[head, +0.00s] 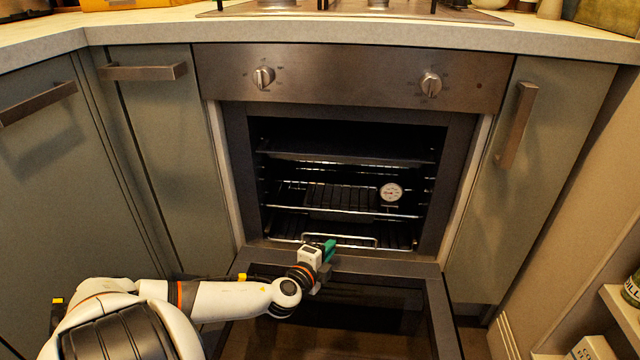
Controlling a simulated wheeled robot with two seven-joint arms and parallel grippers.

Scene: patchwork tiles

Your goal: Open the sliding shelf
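The oven (350,190) is open in the head view, its door folded down toward me. Inside are dark wire racks and trays at several levels. The lowest rack (390,242) has a pale wire handle bar along its front, near the oven mouth. My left gripper (328,250), with green fingers, is at the oven mouth, at or just in front of the left part of that bar. I cannot tell whether it touches the bar, and its fingers are too small to read as open or shut. My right gripper is not in view.
The lowered oven door (438,318) lies below my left arm. A round dial thermometer (391,192) sits on the middle rack. Cabinets with bar handles flank the oven, and the countertop (380,34) runs above. A low shelf (622,318) with jars stands at the right edge.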

